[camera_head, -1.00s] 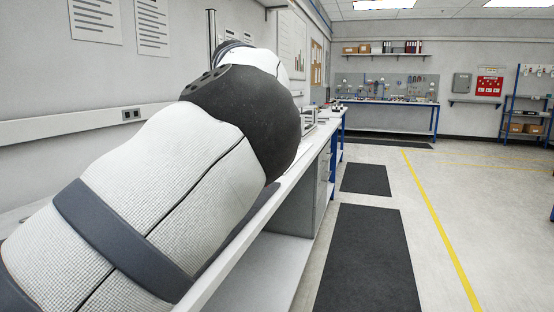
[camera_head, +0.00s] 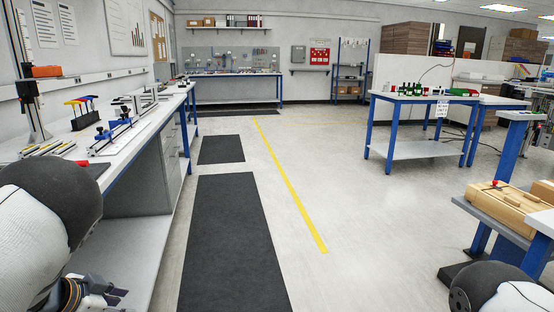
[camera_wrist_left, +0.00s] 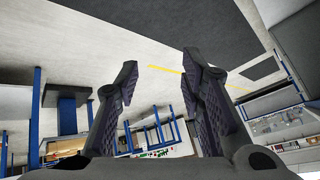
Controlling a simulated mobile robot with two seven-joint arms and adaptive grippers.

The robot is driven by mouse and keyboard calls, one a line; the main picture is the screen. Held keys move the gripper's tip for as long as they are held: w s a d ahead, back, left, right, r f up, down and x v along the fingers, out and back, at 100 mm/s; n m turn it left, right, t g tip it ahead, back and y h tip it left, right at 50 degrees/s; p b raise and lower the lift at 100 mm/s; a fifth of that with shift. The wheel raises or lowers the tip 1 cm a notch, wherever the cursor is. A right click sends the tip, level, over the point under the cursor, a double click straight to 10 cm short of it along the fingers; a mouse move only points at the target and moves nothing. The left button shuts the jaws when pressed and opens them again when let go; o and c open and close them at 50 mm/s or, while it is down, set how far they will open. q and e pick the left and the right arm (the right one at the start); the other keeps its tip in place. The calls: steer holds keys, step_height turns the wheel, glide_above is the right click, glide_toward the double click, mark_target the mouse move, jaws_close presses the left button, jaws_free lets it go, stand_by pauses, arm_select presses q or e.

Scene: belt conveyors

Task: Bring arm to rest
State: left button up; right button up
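My left arm is folded low at the left edge of the head view, beside the long workbench (camera_head: 120,140). Part of my left gripper (camera_head: 112,296) shows at the bottom edge there, partly cut off. In the left wrist view my left gripper (camera_wrist_left: 160,68) has its two dark fingers spread apart. Nothing is between them; the floor and distant benches show through the gap. My right arm shows only as a black joint and white link at the bottom right of the head view. My right gripper is out of frame.
The long workbench carries a tool holder (camera_head: 83,112) and metal fixtures. Black mats (camera_head: 232,240) and a yellow line (camera_head: 285,180) lie on open floor ahead. A blue-legged table (camera_head: 420,149) stands right of centre. Tan wooden pieces (camera_head: 508,203) sit on a stand at the right.

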arm_select(q)
steer(key=s+d+f+n+g+y, duration=0.15)
steer(key=s+f, duration=0.25)
steer(key=s, duration=0.4)
steer(key=s+d+f+n+g, duration=0.1)
steer(key=s+d+f+n, duration=0.2)
steer(key=s, duration=0.4)
steer(key=s+d+f+n+g+y, duration=0.1)
steer(key=s+f+n, duration=0.1)
steer(key=s+f, duration=0.5)
steer(key=s+d+r+n+g, duration=0.1)
steer(key=s+d+g, duration=0.2)
steer(key=s, duration=0.8)
steer(key=s+d+r+n+g+p, duration=0.1)
steer(key=s+d+g, duration=0.2)
steer(key=s, duration=0.9)
steer(key=shift+s+d+r, duration=0.25)
steer(key=shift+d+r, duration=0.1)
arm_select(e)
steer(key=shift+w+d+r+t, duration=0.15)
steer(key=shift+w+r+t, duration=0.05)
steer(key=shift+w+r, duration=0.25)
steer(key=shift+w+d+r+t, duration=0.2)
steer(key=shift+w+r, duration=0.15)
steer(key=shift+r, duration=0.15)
